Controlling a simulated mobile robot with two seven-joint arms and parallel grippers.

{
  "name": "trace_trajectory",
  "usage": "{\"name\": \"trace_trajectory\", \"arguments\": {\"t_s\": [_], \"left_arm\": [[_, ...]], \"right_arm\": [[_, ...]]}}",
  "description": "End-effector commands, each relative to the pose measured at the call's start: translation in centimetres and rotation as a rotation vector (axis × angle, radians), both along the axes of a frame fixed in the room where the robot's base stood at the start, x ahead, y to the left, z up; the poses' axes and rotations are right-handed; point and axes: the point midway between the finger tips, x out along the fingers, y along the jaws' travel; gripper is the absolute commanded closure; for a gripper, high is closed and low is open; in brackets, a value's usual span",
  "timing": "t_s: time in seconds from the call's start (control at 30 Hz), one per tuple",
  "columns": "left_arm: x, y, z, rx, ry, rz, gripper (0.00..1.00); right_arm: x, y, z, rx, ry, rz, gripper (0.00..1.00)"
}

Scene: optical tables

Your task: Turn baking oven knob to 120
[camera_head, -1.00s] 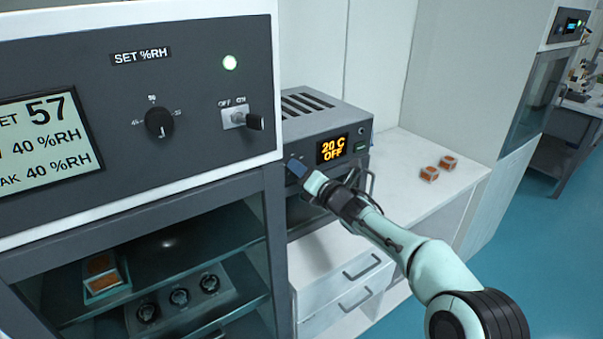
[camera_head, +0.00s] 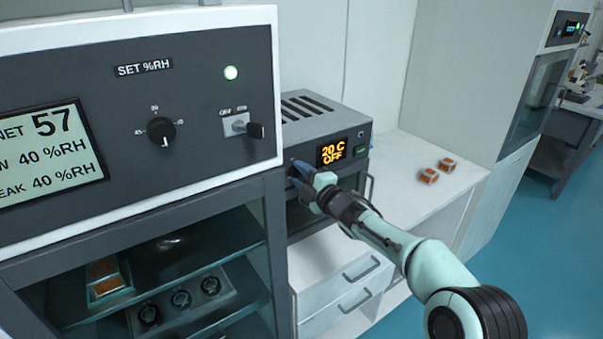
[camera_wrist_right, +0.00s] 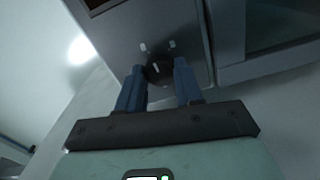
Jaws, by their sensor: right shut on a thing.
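The baking oven (camera_head: 330,112) is a grey box on the white bench, with slots on top. Its display (camera_head: 332,151) reads 20 C OFF in orange. My right gripper (camera_head: 299,172) is at the left of the oven's front panel. The right wrist view shows the dark round oven knob (camera_wrist_right: 157,70), with a white pointer mark, between the two blue fingers of my right gripper (camera_wrist_right: 158,77). The gripper is shut on this knob. In the head view the fingers hide the knob, so its setting cannot be read there. My left gripper is not in view.
A humidity cabinet (camera_head: 190,95) with a knob, a key switch and a screen stands close at the left. Two small orange-brown samples (camera_head: 437,170) lie on the bench right of the oven. The bench around them is clear.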

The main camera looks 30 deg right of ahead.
Motion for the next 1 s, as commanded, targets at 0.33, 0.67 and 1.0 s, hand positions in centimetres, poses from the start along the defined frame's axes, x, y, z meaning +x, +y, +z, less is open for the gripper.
{"name": "trace_trajectory", "arguments": {"t_s": [0.33,0.67,1.0], "left_arm": [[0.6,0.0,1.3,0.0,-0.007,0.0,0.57],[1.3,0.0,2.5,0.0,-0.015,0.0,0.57],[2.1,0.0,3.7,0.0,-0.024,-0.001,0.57]], "right_arm": [[0.0,-0.1,0.2,0.33,0.023,-0.001,0.95],[0.0,-0.1,0.2,0.643,0.047,-0.001,0.95],[0.0,-0.1,0.3,0.964,0.072,0.0,0.95]]}}
